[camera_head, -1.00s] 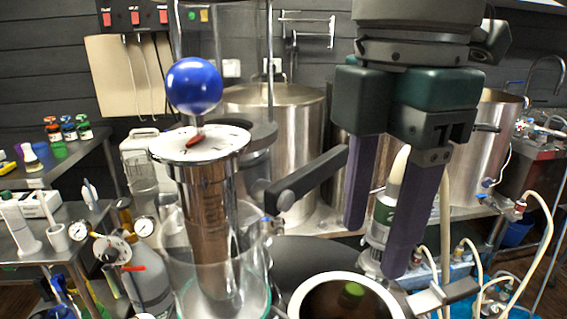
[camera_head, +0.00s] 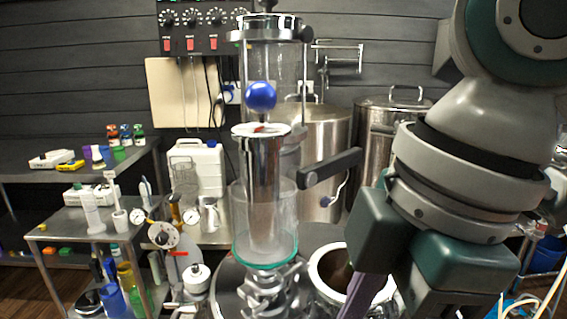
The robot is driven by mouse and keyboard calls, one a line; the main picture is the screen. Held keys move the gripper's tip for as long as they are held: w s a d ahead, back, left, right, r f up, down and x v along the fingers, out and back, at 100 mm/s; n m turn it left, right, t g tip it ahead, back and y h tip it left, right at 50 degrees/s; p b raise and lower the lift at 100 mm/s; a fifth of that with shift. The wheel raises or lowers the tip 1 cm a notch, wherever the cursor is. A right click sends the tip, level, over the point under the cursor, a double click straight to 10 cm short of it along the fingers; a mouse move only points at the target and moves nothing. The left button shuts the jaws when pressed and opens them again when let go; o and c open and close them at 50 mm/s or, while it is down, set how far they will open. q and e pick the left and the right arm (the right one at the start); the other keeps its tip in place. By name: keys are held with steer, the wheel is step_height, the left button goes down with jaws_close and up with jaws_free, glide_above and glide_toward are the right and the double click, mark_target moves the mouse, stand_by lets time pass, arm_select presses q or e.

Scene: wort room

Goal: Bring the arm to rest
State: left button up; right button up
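My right gripper (camera_head: 375,285) is at the lower right, on the arm that comes down from the upper right. One purple finger shows; the other finger and the fingertips are hidden or out of the frame, so I cannot tell how far apart they are. My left gripper is not in view. A steel cylinder (camera_head: 265,175) with a blue ball (camera_head: 261,96) above its top stands in a glass vessel (camera_head: 238,215) at the centre. The gripper is to the right of it, apart from it.
A black-handled bar (camera_head: 331,168) juts right from the central apparatus. An open pot (camera_head: 318,270) of dark liquid lies low beside my gripper. Steel kettles (camera_head: 326,140) stand behind. A side table (camera_head: 62,228) with small labware is at left; a white canister (camera_head: 197,168) stands behind it.

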steer(key=s+f+m+t+y, duration=0.2)
steer(key=s+f+m, duration=0.25)
steer(key=m, duration=0.25)
steer(key=s+d+f+m+h+p, duration=0.1)
steer(key=s+d+f+m+h, duration=0.25)
steer(key=s+d+m, duration=0.7)
step_height(320, 180, up, 39)
steer(key=w+d+n+p, duration=0.1)
steer(key=w+d+p, duration=0.1)
steer(key=p, duration=3.6)
steer(key=shift+f+t, duration=0.15)
steer(key=shift+t, duration=0.25)
steer(key=shift+f+h, duration=0.1)
steer(key=shift+h, duration=0.15)
